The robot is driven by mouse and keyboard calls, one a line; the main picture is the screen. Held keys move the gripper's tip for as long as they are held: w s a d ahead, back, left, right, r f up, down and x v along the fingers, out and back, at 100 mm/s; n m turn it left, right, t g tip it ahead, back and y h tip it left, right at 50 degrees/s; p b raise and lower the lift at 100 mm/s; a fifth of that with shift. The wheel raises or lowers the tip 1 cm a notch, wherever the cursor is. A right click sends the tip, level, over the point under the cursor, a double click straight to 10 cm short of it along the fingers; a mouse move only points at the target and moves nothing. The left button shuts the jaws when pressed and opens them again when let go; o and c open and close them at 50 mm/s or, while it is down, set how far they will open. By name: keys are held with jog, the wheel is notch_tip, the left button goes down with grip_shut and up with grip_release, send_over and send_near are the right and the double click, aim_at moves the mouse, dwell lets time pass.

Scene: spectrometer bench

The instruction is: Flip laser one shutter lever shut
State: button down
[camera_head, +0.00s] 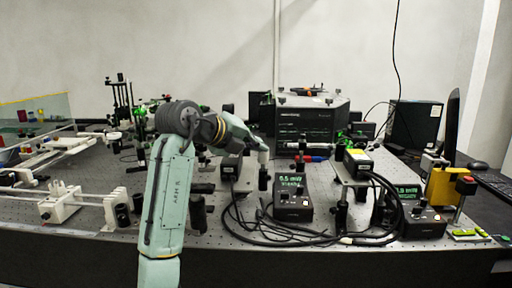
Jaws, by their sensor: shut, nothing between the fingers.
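Two dark laser housings stand on the optical bench (330,222). One (229,169) is just left of my gripper, partly covered by my arm; the other (357,160) is to the right, on a raised mount. I cannot tell from any label which is laser one, and no shutter lever can be made out clearly. My gripper (263,181) is small and dark, pointing down at the end of my pale green arm, right of the left housing. It is shut and holds nothing. I cannot tell whether it touches anything.
A controller with a lit green display (292,197) stands right of my gripper, and another (422,219) further right. Black cables (275,237) loop across the bench front. A large dark instrument (306,122) stands behind. White rail assemblies (60,207) fill the left.

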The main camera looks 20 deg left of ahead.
jog(key=shift+a+r+n+t+h, duration=0.25)
jog(key=shift+a+n+t+h, duration=0.1)
jog(key=shift+n+t+h, duration=0.35)
jog(key=shift+s+a+r+b, duration=0.1)
jog(key=shift+a+r+b, duration=0.25)
jog(key=shift+b, duration=0.1)
jog(key=shift+s+a+r+n+t+h, duration=0.15)
jog(key=shift+a+n+t+h, duration=0.1)
jog(key=shift+n+t+h, duration=0.3)
jog(key=shift+a+r, duration=0.2)
jog(key=shift+a, duration=0.2)
jog(key=shift+s, duration=0.1)
